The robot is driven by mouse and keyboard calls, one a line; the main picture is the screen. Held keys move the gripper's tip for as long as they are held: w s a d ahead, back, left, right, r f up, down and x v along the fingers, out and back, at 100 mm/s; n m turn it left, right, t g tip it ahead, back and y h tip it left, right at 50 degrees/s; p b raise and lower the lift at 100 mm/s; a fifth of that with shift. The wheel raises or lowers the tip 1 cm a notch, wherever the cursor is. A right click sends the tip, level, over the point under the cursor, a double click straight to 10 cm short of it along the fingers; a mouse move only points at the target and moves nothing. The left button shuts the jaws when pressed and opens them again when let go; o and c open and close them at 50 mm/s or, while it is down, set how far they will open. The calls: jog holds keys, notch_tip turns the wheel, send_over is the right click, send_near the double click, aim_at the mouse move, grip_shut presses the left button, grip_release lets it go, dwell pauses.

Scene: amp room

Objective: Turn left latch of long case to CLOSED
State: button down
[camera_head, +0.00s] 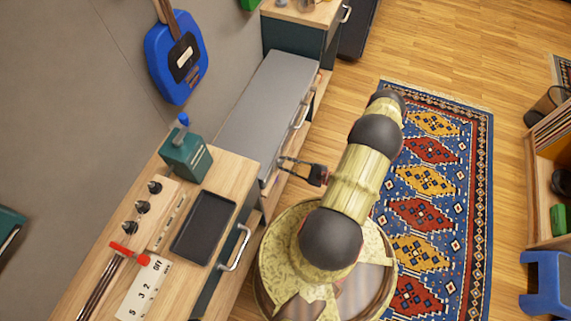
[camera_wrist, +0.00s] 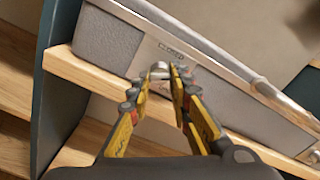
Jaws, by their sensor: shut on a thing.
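The long grey case (camera_head: 268,98) lies on a wooden shelf along the wall. It also fills the upper part of the wrist view (camera_wrist: 104,42). The left latch (camera_wrist: 159,69) is a small metal knob on a pale plate on the case's front, near its left end. In the head view my gripper (camera_head: 281,166) reaches the case's near end. The fingers partly hide the plate.
A cabinet (camera_head: 292,37) stands at the far end. A metal handle (camera_wrist: 282,101) juts from the case's front. A patterned rug (camera_head: 435,180) covers open floor.

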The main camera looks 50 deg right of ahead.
jog(key=n, duration=0.5)
jog(key=n+b, duration=0.1)
jog(key=n, duration=0.5)
jog(key=shift+d+r, duration=0.1)
jog(key=shift+r, duration=0.1)
jog(key=shift+n, duration=0.4)
jog(key=c, duration=1.7)
grip_release()
jog(key=shift+o, duration=0.3)
jog(key=v, duration=1.2)
